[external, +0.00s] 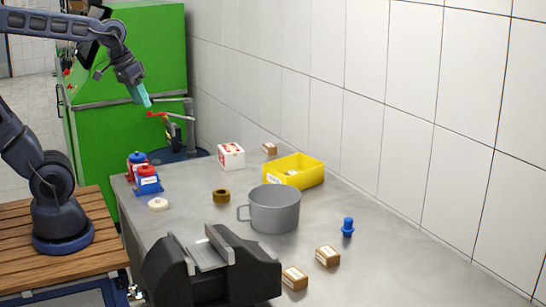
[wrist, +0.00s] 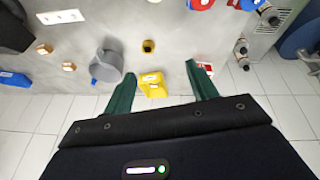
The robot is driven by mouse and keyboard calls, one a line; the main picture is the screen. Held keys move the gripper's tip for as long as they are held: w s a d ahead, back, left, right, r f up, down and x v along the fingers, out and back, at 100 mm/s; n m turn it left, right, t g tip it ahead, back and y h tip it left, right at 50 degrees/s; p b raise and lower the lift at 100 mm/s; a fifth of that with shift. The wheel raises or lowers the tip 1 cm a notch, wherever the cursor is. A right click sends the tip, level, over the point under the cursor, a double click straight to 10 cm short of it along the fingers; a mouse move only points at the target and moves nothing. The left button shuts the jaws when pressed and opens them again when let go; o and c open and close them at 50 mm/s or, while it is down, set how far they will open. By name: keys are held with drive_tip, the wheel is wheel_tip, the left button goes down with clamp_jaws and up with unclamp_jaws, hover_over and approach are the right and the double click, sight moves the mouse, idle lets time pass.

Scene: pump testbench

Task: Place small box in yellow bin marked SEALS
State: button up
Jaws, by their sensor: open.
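The yellow bin (external: 312,175) stands on the grey bench near the tiled wall; its label is not readable. Something small and pale lies inside it, too small to identify. It also shows in the wrist view (wrist: 158,92). Three small brown boxes are on the bench: one behind the bin (external: 269,148), and two at the front right (external: 328,257) (external: 294,278). Two of them show in the wrist view (wrist: 45,49) (wrist: 69,66). My gripper (external: 146,101) is open and empty, raised in front of the green cabinet, well away from bin and boxes. Its teal fingers frame the distant bin in the wrist view (wrist: 162,88).
A grey mug (external: 275,210) stands in front of the bin, with a blue plug (external: 347,227) to its right. A black vise (external: 212,270) fills the front.

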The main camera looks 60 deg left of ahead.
drive_tip(key=s, duration=0.1)
drive_tip(key=s+f+m, duration=0.1)
drive_tip(key=s, duration=0.1)
drive_tip(key=s+f+m, duration=0.1)
drive_tip(key=s, duration=0.1)
drive_tip(key=shift+s+a+t+y, duration=0.2)
drive_tip(key=shift+a+t+y, duration=0.1)
